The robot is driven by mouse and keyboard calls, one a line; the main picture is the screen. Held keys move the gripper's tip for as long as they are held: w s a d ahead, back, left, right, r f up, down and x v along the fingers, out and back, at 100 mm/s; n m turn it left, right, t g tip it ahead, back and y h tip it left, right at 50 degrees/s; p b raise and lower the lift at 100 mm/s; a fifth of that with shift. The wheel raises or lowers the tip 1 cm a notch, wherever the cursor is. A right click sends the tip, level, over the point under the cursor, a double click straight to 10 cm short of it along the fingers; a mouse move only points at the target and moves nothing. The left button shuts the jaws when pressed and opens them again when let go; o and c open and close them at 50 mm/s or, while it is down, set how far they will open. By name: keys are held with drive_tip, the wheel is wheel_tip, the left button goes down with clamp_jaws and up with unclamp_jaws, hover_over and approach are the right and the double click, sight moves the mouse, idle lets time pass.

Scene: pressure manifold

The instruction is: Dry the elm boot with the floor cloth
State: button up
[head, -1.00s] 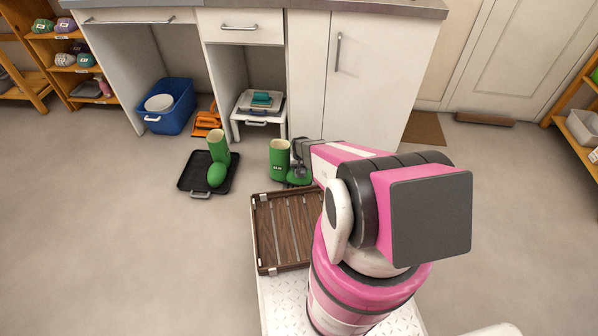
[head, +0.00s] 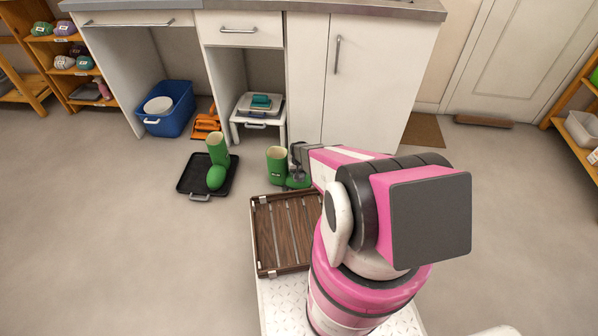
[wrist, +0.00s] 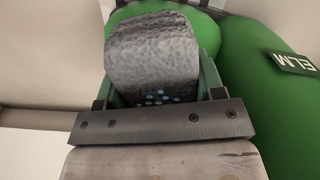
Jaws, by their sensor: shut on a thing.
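The elm boot (head: 276,168) is green and stands upright on the floor in front of the cabinet. In the wrist view the boot (wrist: 268,112) fills the right side and background, with its ELM label (wrist: 294,61) at the upper right. My gripper (head: 295,165) is at the boot's right side, over its foot part. It is shut on the grey, bumpy floor cloth (wrist: 153,50), which lies close against the green boot. Several pale blue drops (wrist: 158,97) show just below the cloth. I cannot tell how firmly the cloth touches the boot.
Another green boot (head: 218,152) stands on a black tray (head: 190,182) to the left. A slatted wooden tray (head: 262,245) lies nearer me. A blue tub (head: 165,120), an orange item (head: 206,122) and a white stool (head: 270,122) stand behind. The left floor is clear.

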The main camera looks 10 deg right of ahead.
drive_tip(key=shift+s+a+r, duration=0.15)
drive_tip(key=shift+s, duration=0.3)
drive_tip(key=shift+w+d, duration=0.25)
drive_tip(key=shift+w, duration=0.35)
drive_tip(key=shift+w+d, duration=0.25)
drive_tip(key=shift+w, duration=0.35)
drive_tip(key=shift+w+d, duration=0.25)
drive_tip(key=shift+w, duration=0.35)
drive_tip(key=shift+s, duration=0.1)
drive_tip(key=shift+s+a, duration=0.4)
drive_tip(key=shift+s, duration=0.45)
drive_tip(key=shift+r, duration=4)
